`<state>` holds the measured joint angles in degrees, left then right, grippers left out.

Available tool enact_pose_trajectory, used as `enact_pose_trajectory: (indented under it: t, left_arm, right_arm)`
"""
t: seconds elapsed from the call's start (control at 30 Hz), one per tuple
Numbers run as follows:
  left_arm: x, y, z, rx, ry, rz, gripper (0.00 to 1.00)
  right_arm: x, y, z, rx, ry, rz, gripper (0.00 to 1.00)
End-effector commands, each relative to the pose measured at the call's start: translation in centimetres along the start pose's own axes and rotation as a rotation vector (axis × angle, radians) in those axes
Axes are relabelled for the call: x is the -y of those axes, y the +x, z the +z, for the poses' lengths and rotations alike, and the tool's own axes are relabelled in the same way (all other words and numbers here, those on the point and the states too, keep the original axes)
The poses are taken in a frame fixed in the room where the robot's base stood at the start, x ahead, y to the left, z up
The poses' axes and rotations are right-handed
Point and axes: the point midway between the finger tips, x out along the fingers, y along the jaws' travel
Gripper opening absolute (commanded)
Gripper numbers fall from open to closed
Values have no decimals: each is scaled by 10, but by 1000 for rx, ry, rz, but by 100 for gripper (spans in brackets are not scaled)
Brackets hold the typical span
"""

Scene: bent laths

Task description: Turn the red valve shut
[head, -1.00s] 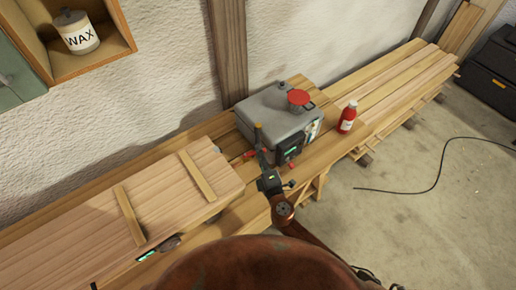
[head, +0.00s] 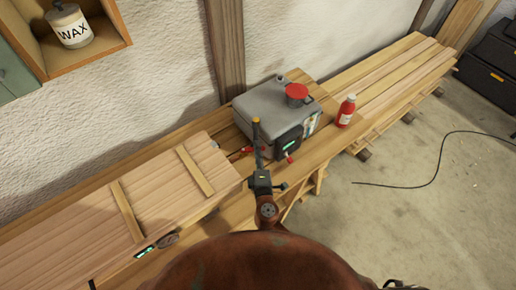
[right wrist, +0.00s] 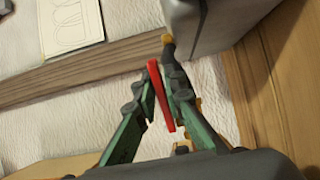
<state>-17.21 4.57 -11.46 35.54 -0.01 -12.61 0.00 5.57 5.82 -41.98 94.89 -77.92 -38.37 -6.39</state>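The red valve handle (head: 246,150) shows between the long wooden chest and the grey boiler (head: 262,107), partly hidden by my right gripper (head: 258,163). In the right wrist view it is a narrow red bar (right wrist: 160,95) between the two green-and-black fingers of my right gripper (right wrist: 160,77). The fingers close in on both sides of the bar and appear shut on it. A dark piece with a yellow tip (right wrist: 167,40) shows just beyond the fingertips, beside the boiler's wall. The valve's body is mostly hidden. My left gripper is not in view.
The wooden chest (head: 140,205) lies to the left. A red bottle (head: 346,112) stands right of the boiler, near several stacked laths (head: 400,80). A black cable (head: 436,180) lies on the open floor at right. A WAX jar (head: 72,30) stands on a shelf.

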Motion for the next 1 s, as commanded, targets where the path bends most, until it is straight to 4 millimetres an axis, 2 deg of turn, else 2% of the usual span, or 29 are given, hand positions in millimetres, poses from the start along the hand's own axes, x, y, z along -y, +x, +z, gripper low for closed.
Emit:
enact_pose_trajectory:
  t: [0.2,0.53,0.67,1.0]
  left_arm:
    - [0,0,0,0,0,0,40]
    - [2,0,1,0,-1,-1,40]
    - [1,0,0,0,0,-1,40]
    - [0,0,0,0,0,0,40]
  right_arm:
    - [0,0,1,1,0,1,25]
    - [1,-6,1,1,0,-1,25]
    - [1,-24,1,1,1,-2,25]
    - [1,-93,1,2,1,-2,25]
